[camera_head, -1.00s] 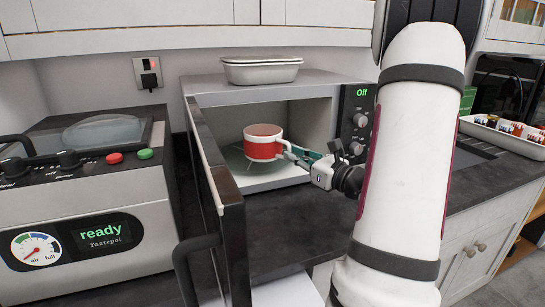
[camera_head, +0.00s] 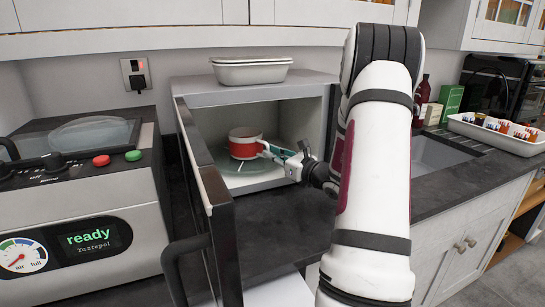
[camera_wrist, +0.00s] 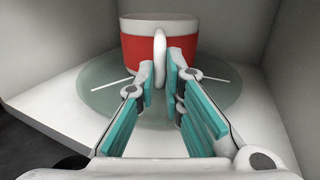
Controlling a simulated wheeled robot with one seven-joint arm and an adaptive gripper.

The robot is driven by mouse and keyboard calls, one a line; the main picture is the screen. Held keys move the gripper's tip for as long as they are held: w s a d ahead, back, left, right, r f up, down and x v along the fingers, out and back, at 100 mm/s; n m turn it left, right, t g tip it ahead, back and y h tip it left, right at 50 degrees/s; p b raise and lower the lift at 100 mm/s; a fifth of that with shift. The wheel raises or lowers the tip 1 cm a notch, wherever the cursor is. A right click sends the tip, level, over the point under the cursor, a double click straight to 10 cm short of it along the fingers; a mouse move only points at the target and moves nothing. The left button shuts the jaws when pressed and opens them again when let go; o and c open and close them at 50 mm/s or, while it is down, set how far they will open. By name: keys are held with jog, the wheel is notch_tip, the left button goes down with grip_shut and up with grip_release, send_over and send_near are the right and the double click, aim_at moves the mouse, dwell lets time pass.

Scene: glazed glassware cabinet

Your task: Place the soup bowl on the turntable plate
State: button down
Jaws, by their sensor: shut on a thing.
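The soup bowl (camera_head: 244,143) is white with a red band and a side handle. It is upright inside the open microwave, over the glass turntable plate (camera_head: 232,168). In the wrist view the bowl (camera_wrist: 188,50) is over the middle of the turntable plate (camera_wrist: 98,92); I cannot tell whether its base touches the glass. My gripper (camera_head: 268,150) reaches in from the right. In the wrist view its teal-padded fingers (camera_wrist: 160,75) are shut on the bowl's handle (camera_wrist: 160,48). The bowl's far side is hidden.
The microwave door (camera_head: 212,195) stands open at the left of the opening. A white lidded dish (camera_head: 250,73) sits on top of the microwave. A vacuum machine (camera_head: 80,205) stands to the left. A white tray of small items (camera_head: 497,146) is at the right on the counter.

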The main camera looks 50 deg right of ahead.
jog(key=shift+f, duration=0.2)
jog(key=c, duration=1.7)
grip_release()
jog(key=shift+f, duration=0.1)
jog(key=shift+r, duration=0.2)
jog(key=s, duration=1.2)
jog(key=shift+a+f, duration=0.15)
jog(key=shift+a, duration=0.25)
jog(key=shift+s, duration=0.1)
